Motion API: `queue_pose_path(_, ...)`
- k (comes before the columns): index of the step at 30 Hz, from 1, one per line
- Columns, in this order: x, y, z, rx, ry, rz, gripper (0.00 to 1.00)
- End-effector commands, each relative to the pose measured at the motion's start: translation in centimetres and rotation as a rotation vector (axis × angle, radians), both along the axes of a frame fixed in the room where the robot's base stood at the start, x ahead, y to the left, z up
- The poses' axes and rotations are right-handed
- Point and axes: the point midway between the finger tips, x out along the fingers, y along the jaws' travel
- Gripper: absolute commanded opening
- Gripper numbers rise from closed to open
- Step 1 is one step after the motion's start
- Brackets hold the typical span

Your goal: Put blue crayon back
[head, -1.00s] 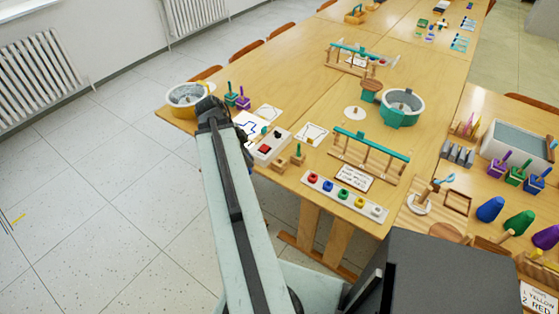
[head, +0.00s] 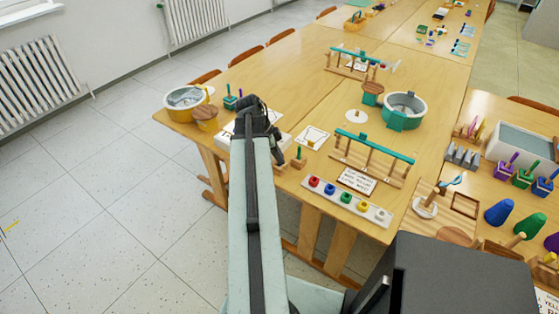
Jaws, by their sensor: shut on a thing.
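My gripper (head: 262,118) is at the end of my raised arm, over the left part of the near table (head: 300,90). It is seen from behind and above, and its fingertips are mostly hidden by its own body. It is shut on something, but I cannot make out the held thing. I cannot pick out a blue crayon in the view. A white sheet or board lies partly hidden under and beside the gripper.
A white tray of coloured pegs (head: 333,205), a teal-topped wooden rack (head: 376,146) and a teal pot (head: 405,103) stand to the right. Floor is clear at left.

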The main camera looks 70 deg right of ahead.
Motion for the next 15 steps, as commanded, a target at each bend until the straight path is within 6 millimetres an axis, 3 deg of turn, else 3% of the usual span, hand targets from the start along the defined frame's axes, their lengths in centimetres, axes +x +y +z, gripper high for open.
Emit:
queue_pose_path(9, 0.05, 0.02, -0.29, 0.000, 0.000, 0.000, 0.00)
queue_pose_path(10, 0.05, 0.02, -0.11, 0.000, 0.000, 0.000, 0.19)
queue_pose_path(11, 0.05, 0.03, -0.07, 0.000, 0.000, 0.001, 0.28)
queue_pose_path(12, 0.06, 0.03, -0.07, 0.000, 0.000, 0.001, 0.33)
queue_pose_path(15, 0.07, 0.04, -0.07, 0.000, 0.000, 0.001, 0.33)
